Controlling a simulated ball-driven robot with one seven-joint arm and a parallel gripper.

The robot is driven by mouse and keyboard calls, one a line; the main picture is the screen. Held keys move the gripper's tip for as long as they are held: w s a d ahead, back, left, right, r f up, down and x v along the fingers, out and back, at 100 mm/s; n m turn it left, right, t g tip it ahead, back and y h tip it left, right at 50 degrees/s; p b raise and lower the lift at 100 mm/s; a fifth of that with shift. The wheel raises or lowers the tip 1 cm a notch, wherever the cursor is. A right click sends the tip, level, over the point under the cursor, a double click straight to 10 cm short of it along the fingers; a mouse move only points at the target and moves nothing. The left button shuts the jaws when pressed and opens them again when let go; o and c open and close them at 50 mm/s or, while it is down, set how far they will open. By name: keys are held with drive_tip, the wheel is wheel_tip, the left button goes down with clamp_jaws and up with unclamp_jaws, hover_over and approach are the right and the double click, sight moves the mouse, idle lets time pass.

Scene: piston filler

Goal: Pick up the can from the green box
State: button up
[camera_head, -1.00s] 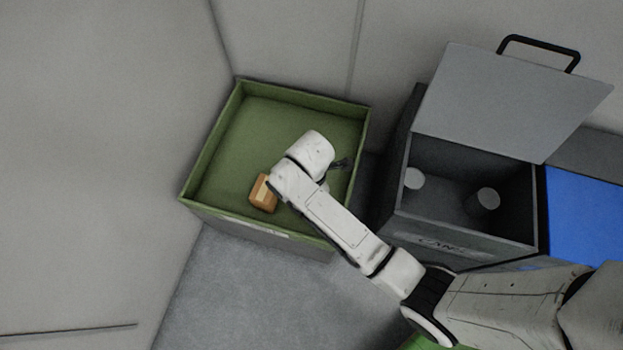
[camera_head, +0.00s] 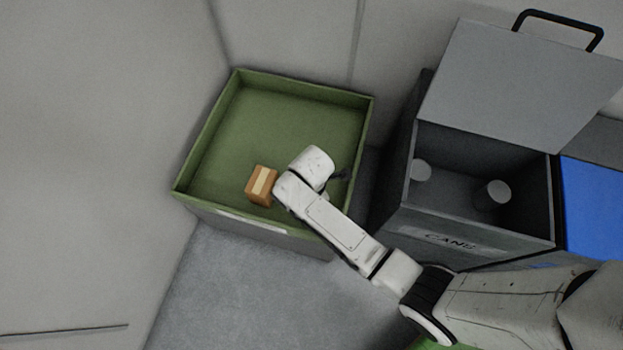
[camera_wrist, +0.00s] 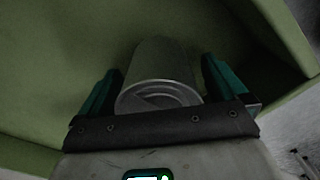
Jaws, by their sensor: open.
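The green box (camera_head: 297,87) stands open against the wall in the head view, with my arm reaching over its right front part. In the wrist view, a grey can (camera_wrist: 160,75) lies on the floor of the box (camera_wrist: 60,60), its round end facing my gripper (camera_wrist: 160,88). My gripper is open, with one teal-lined finger on each side of the can. Whether the fingers touch the can is not clear. In the head view my arm hides the can, and only a small dark part of my gripper (camera_head: 341,175) shows.
A small orange-brown carton (camera_head: 261,185) lies in the box, left of my arm. To the right stands a dark bin (camera_head: 478,238) marked CANS, its grey lid (camera_head: 520,85) raised and cans (camera_head: 492,194) inside. A blue lid (camera_head: 595,215) is beside it. Box walls surround my gripper.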

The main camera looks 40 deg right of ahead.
drive_tip(key=shift+r, duration=0.1)
drive_tip(key=shift+c, duration=0.4)
drive_tip(key=c, duration=1)
